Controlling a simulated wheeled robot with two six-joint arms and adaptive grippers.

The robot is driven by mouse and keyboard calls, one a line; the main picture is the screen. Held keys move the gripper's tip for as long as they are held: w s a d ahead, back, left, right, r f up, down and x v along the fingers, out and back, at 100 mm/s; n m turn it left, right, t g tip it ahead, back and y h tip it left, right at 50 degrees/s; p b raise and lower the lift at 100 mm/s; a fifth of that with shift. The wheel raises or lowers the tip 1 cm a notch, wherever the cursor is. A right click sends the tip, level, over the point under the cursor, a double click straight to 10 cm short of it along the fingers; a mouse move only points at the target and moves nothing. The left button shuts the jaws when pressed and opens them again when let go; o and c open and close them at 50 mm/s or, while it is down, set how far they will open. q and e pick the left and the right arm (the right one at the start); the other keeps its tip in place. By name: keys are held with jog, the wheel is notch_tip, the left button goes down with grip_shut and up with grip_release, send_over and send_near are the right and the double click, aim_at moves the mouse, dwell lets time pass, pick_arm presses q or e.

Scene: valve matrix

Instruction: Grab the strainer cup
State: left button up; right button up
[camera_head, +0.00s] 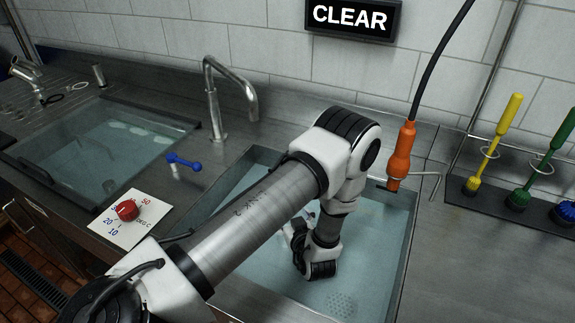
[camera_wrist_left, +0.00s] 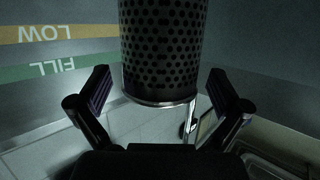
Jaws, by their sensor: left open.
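The strainer cup (camera_wrist_left: 164,50) is a dark cylinder full of round holes with a shiny metal rim, in the upper middle of the left wrist view. My left gripper (camera_wrist_left: 160,78) is open, with one finger on each side of the cup. In the head view my left arm reaches down into the right-hand sink basin (camera_head: 404,255). The arm hides the cup there. My right gripper is not in view.
A tap (camera_head: 222,95) stands behind the basins. An orange-handled tool (camera_head: 401,155) on a black cable hangs at the basin's back right corner. Brushes (camera_head: 494,140) stand in a rack at right. A red knob (camera_head: 127,210) and blue lever (camera_head: 184,162) are at left. A sign reads CLEAR (camera_head: 350,17).

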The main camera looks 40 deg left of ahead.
pick_arm(q)
jog(key=shift+r, duration=0.1)
jog(key=c, duration=1.9)
